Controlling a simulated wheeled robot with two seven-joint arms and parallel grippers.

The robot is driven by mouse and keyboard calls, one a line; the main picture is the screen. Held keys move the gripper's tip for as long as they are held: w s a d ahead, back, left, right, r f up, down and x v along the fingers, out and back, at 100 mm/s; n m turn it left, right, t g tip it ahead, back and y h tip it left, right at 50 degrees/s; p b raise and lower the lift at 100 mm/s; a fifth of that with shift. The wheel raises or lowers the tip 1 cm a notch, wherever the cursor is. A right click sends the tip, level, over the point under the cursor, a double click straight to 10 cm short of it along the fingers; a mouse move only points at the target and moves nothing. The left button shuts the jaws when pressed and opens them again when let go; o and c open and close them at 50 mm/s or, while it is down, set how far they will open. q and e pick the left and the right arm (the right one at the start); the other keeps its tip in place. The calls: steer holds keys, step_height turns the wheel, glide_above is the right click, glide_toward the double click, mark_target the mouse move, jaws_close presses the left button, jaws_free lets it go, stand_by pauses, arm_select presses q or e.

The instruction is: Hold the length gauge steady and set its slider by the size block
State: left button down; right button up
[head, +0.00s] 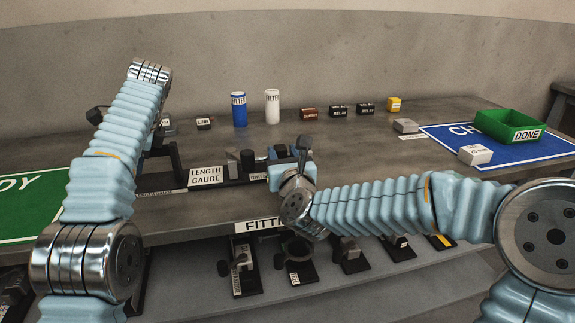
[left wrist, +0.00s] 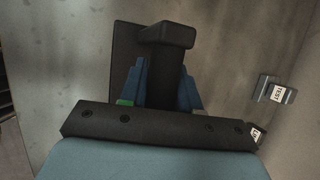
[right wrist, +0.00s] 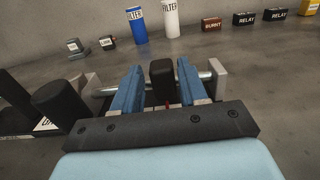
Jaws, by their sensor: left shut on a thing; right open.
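The length gauge (head: 207,175) stands near the table's front edge, with a white label on its dark base. My left gripper (left wrist: 164,78) is shut on a black handle-like part (left wrist: 168,36), seen in the left wrist view; my arm mostly hides this in the head view. My right gripper (right wrist: 159,76) is open at the gauge's right part. Its blue fingers stand on either side of a black upright knob (right wrist: 162,72), apparently the slider, by a metal rod (right wrist: 205,76) between grey end blocks. I cannot tell which thing is the size block.
A blue filter (head: 239,110) and a white filter (head: 272,106) stand behind, with small labelled parts to their right. A green DONE bin (head: 510,125) and a pale block (head: 475,155) are on the blue mat (head: 440,132). A lower shelf holds several fittings.

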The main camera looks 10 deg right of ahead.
arm_select(q)
steer(key=shift+d+f, duration=0.1)
steer(key=shift+f, duration=0.2)
arm_select(e)
steer(key=s, duration=0.6)
steer(key=shift+s+a, duration=0.1)
steer(key=shift+s, duration=0.2)
arm_select(q)
steer(key=c, duration=0.9)
jaws_free()
arm_select(e)
steer(key=shift+w, duration=0.1)
arm_select(q)
steer(key=shift+o, duration=0.8)
steer(key=shift+r, duration=0.15)
